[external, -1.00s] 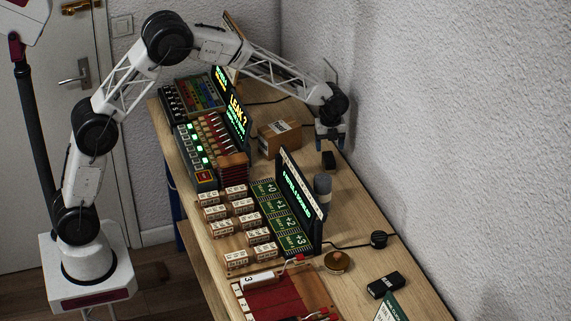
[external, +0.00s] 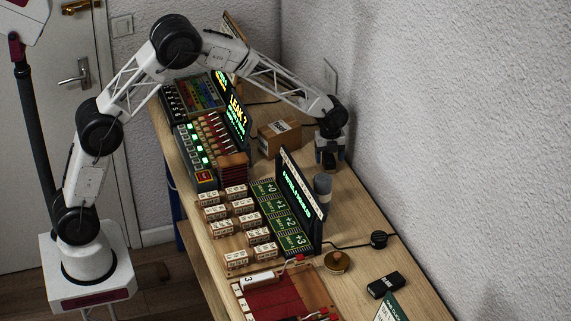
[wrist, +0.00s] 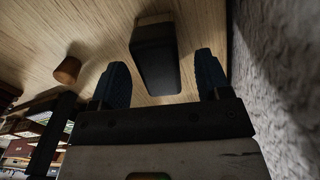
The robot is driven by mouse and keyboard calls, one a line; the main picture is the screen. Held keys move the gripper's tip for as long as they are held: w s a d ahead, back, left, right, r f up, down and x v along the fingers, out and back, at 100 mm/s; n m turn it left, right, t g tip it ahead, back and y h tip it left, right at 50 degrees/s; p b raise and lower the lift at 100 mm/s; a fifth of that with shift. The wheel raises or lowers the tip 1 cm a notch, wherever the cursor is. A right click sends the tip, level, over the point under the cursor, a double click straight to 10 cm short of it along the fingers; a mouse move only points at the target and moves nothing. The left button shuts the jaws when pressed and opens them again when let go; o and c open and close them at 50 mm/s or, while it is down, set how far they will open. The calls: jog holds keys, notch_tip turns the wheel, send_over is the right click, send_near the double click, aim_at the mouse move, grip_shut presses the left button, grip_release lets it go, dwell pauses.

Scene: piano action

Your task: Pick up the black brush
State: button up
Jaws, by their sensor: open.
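The black brush (wrist: 157,62), a dark block with a brownish far end, lies on the wooden table in the wrist view. It lies between and partly beyond the two blue fingers of my gripper (wrist: 162,68), with gaps on both sides, wider on the right. In the external view my gripper (external: 330,164) points down low over the table near the wall and mostly hides the brush. My gripper is open and holds nothing. I cannot tell exactly how high the fingertips are above the table.
The wall rises close on the right. A lit display panel (external: 299,199) is further left. A black block with white lettering (external: 386,285) lies towards the front.

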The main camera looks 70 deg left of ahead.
aim_at(329, 157)
jog(key=shift+f, duration=1.25)
jog(key=c, duration=1)
jog(key=shift+r, duration=0.15)
jog(key=shift+r, duration=4.9)
